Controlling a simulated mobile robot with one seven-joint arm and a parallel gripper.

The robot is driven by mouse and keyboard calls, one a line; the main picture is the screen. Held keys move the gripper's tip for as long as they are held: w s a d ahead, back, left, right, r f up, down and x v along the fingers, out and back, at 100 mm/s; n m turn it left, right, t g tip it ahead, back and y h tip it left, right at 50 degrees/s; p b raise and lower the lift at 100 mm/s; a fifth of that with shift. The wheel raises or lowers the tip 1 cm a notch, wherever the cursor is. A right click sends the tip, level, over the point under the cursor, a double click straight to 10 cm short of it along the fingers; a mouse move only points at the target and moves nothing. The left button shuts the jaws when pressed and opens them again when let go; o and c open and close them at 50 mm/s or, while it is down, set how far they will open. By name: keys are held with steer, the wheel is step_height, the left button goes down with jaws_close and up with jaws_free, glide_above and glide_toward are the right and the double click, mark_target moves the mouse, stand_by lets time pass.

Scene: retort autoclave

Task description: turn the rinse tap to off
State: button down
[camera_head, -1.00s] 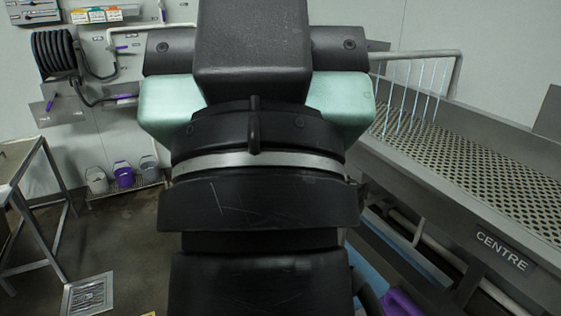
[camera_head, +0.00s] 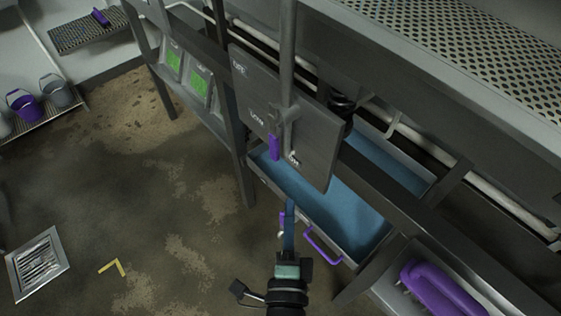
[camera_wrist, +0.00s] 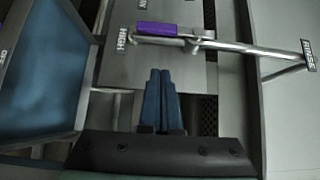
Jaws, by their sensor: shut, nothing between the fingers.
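The rinse tap is a lever with a purple grip (camera_head: 275,147) on a grey plate (camera_head: 318,135) under the perforated bench. A vertical grey pipe passes in front of the plate. In the wrist view the purple grip (camera_wrist: 156,30) lies level, its free end beside the label HIGH (camera_wrist: 122,38). Another label, which looks like LOW (camera_head: 258,117), sits further up the plate; a third label (camera_head: 238,68) is too small to read surely. My gripper (camera_head: 289,203) is shut and empty, its blue fingers below and apart from the grip. Its fingertips also show in the wrist view (camera_wrist: 160,72).
A blue-lined tray (camera_head: 330,205) with a purple handle (camera_head: 323,245) lies behind and beside my gripper. A purple brush-like object (camera_head: 440,290) is at lower right. Bench legs stand left of the plate. Floor is open at left, with a drain grate (camera_head: 37,262).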

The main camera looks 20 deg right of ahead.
mark_target(274, 135)
steer(key=shift+w+a+f+x, duration=0.15)
steer(key=shift+a+x, duration=0.15)
steer(key=shift+x, duration=1.75)
steer(key=shift+w+a+f+x, duration=0.15)
steer(key=shift+a+x, duration=0.15)
steer(key=shift+x, duration=1.8)
steer(key=shift+w+a+f+x, duration=0.1)
steer(key=shift+a+x, duration=0.25)
steer(key=shift+x, duration=1.7)
steer(key=shift+w+f, duration=0.1)
steer(key=shift+f, duration=0.1)
steer(key=shift+f+b, duration=0.1)
steer(key=shift+b, duration=0.5)
steer(key=shift+w+m, duration=0.15)
steer(key=shift+m, duration=0.15)
